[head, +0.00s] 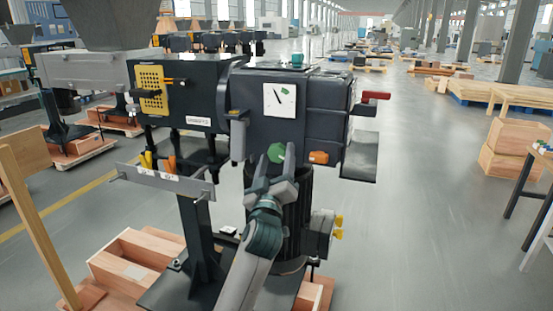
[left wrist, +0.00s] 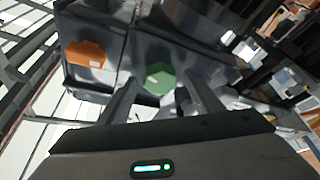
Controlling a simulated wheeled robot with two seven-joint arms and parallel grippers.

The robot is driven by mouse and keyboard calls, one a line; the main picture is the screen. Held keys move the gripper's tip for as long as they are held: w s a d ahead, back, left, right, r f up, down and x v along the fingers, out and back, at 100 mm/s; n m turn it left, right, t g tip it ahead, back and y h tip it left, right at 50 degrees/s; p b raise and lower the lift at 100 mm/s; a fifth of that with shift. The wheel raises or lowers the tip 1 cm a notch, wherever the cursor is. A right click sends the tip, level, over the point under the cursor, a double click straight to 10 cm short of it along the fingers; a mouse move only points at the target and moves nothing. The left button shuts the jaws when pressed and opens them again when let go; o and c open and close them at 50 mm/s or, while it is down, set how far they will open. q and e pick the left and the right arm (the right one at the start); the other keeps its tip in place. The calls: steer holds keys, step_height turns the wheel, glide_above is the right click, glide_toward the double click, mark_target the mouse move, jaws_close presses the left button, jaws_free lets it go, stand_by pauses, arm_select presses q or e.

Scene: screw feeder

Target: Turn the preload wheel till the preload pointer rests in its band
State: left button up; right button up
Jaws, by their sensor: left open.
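The preload wheel appears to be the green knob (head: 276,152) low on the front of the dark screw feeder (head: 235,110). It also shows in the left wrist view (left wrist: 159,79). A white dial (head: 279,99) with a black pointer and a small green band sits above it; the pointer slants to the upper left, away from the green mark at the upper right. My left gripper (head: 277,160) is open, its fingers on either side of the green knob; I cannot tell whether they touch it. My right gripper is not in view.
An orange block (head: 318,157) sits right of the knob, also in the left wrist view (left wrist: 86,54). A red handle (head: 376,96) sticks out at the right. A wooden crate (head: 135,257) lies below.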

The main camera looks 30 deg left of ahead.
arm_select(q)
steer(key=c, duration=1.1)
steer(key=shift+o, duration=0.2)
